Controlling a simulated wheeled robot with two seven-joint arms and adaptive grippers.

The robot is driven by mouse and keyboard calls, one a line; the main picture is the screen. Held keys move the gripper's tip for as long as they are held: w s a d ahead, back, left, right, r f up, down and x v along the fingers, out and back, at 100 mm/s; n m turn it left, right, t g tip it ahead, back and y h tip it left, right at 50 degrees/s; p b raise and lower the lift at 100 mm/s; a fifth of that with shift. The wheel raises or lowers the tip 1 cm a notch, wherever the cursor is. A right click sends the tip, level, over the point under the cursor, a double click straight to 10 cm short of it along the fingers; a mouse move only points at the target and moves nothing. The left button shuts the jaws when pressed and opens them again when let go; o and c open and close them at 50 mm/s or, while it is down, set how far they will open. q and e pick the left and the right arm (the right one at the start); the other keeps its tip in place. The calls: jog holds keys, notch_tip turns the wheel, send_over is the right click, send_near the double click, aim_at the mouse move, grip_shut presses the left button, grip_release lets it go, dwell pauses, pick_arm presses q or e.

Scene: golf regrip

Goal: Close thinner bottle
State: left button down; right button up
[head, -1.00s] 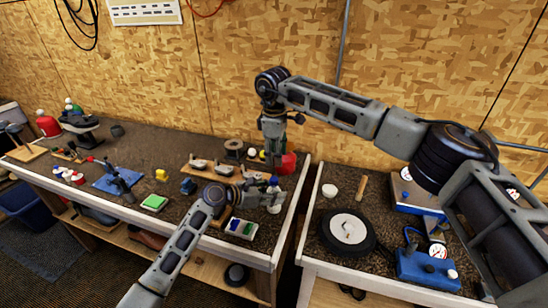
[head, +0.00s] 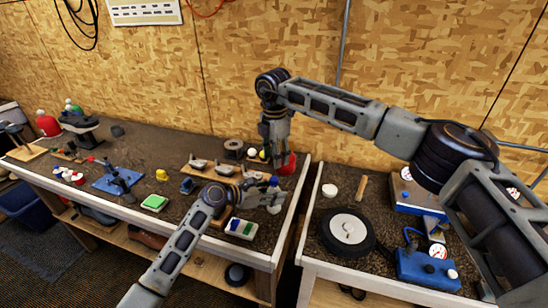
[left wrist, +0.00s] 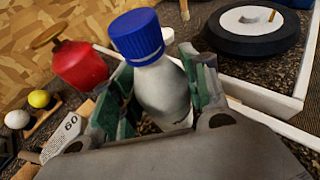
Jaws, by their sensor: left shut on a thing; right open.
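The thinner bottle (left wrist: 163,90) is white with a blue cap (left wrist: 137,36) on its top. It shows tilted in the left wrist view, and how tightly the cap sits cannot be told. My left gripper (head: 272,200) is shut around the bottle's body, its green-padded fingers on both sides in the left wrist view. In the head view the blue cap (head: 273,181) shows just above that gripper, near the right end of the bench. My right gripper (head: 278,163) is open and points down just above the cap; it does not show in the left wrist view.
A red can (left wrist: 78,65) stands close behind the bottle. A gap separates the bench from the right-hand table, which bears a black-and-white disc (head: 348,227) and a blue gauge device (head: 425,268).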

jog(key=n, duration=0.4)
jog(key=shift+s+f+n, duration=0.1)
jog(key=shift+f+n, duration=0.05)
jog(key=shift+n, duration=0.25)
jog(key=n, duration=0.5)
jog(key=shift+s, duration=0.1)
jog(key=n, duration=0.4)
jog(key=shift+a+f+n, duration=0.1)
jog(key=shift+a+n, duration=0.05)
jog(key=shift+n, duration=0.25)
jog(key=n, duration=0.5)
jog(key=shift+s, duration=0.15)
jog(key=n, duration=0.5)
jog(key=shift+a+n, duration=0.1)
jog(key=shift+n, duration=0.3)
jog(key=n, duration=0.4)
jog(key=shift+n, duration=0.3)
jog(key=n, duration=0.4)
jog(key=shift+n, duration=0.3)
jog(key=n, duration=0.5)
